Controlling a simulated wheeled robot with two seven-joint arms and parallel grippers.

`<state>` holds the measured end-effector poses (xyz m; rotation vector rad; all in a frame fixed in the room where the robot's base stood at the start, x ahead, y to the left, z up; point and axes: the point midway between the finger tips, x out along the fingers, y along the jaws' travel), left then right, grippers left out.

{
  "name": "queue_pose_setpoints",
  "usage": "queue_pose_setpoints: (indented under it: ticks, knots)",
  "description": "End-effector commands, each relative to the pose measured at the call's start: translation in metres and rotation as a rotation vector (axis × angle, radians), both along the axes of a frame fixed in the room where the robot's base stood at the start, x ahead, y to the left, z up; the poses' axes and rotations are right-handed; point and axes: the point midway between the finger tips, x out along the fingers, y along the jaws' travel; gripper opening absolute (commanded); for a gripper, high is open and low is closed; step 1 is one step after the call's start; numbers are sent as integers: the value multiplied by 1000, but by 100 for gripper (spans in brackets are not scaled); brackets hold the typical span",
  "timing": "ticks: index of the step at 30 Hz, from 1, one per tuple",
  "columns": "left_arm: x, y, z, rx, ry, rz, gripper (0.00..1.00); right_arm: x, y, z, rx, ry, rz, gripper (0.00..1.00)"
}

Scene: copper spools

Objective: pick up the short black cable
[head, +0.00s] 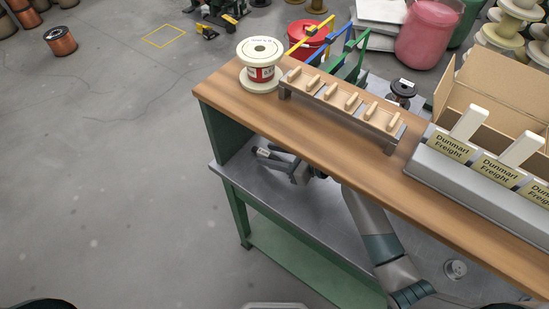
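A low spool wound in black (402,91), with a pale label on its top, stands behind the wooden bench top, right of the slotted rack. It is the only thing that looks like a short black cable; part of its base is hidden. My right gripper (267,157) is under the front edge of the bench top, above the grey lower shelf, far from the black spool. Its fingers point left and are small and dark, so I cannot tell whether they are open or shut. My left gripper is not in view.
A white spool with a red label (260,68) stands on the bench top (225,90) beside the slotted rack (345,105). Coloured bars (340,48) rise behind it. A cardboard box (490,95) and grey label holder (450,172) fill the right. Open floor lies left.

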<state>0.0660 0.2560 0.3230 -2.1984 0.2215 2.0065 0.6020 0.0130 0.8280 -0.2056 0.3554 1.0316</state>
Motion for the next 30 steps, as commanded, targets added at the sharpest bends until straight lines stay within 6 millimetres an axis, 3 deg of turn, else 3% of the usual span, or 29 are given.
queue_pose_setpoints:
  ticks: [7, 12, 30]
  knots:
    - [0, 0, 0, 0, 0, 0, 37, 0, 0, 0, 0, 0, 0, 39]
    - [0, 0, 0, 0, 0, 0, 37, 0, 0, 0, 0, 0, 0, 1]
    - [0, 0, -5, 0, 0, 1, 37, -2, -4, 8, 0, -2, 0, 0]
